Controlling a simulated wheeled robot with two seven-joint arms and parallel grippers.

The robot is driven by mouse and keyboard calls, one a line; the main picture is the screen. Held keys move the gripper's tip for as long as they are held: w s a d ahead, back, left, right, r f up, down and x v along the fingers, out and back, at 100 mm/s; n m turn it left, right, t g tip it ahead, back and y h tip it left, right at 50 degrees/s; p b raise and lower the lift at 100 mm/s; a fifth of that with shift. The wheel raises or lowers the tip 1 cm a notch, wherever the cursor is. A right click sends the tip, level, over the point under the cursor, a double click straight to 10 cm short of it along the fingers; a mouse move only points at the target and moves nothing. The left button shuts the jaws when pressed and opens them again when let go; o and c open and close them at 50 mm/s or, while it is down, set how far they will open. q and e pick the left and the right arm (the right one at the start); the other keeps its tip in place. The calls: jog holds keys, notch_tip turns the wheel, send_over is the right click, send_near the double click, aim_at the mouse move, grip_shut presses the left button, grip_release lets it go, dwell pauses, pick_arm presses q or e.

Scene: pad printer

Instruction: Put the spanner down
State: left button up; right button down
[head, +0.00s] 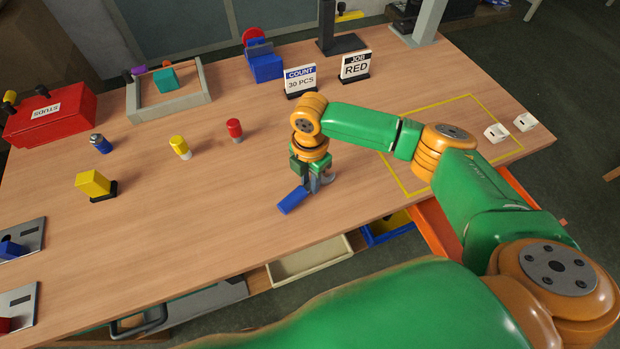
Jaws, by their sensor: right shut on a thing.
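The spanner has a blue handle (293,200) and a grey head that shows to the right of my right gripper (314,182). My right gripper points down over the middle of the wooden table and is shut on the spanner near its head. The handle sticks out towards the lower left. The spanner is at or just above the tabletop; I cannot tell whether it touches. The gripper hides the spanner's middle. My left gripper is not in view.
A yellow-outlined area (408,194) lies right, with two white pieces (497,133) at its edge. COUNT (300,79) and JOB RED (355,66) signs stand behind. Colored bottles (180,147), a yellow block (93,183) and a red STUDS box (50,115) are left. The front middle is clear.

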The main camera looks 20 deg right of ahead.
jog(key=shift+f, duration=0.1)
jog(key=c, duration=0.7)
grip_release()
notch_tip(320, 180, up, 12)
jog(key=shift+r, duration=0.15)
